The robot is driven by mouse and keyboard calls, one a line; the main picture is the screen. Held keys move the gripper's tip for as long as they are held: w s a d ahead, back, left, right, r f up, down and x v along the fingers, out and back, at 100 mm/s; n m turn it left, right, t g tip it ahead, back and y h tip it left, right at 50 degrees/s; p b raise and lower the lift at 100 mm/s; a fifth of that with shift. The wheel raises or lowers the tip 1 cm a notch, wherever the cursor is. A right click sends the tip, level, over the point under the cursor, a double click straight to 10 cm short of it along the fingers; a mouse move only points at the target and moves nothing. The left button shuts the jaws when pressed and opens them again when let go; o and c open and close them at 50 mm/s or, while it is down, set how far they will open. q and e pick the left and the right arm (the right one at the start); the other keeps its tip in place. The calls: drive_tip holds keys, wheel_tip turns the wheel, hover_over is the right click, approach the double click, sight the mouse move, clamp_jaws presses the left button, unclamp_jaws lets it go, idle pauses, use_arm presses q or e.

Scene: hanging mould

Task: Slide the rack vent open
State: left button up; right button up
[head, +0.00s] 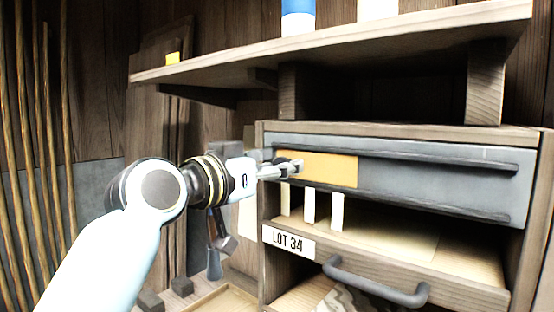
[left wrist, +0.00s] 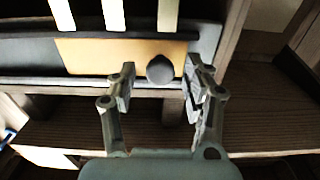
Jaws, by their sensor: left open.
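The rack vent is a long grey panel (head: 430,180) between dark rails on the front of the wooden rack. A tan plate (head: 325,168) shows at its left end, and also in the left wrist view (left wrist: 100,55). A dark round knob (left wrist: 160,69) stands in front of the tan plate, near one end of it. My left gripper (head: 292,168) is at the left end of the tan plate. Its fingers are open, one on each side of the knob in the left wrist view (left wrist: 157,75), with gaps showing. My right gripper is not in view.
A wooden shelf (head: 330,52) overhangs the rack. Below the vent, several pale strips (head: 309,206) stand above a drawer with a LOT 34 label (head: 288,242) and a dark handle (head: 375,284). Tall poles (head: 45,150) lean at the far left.

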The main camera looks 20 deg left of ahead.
use_arm(q)
drive_tip(key=shift+w, duration=0.15)
drive_tip(key=shift+c, duration=0.4)
clamp_jaws()
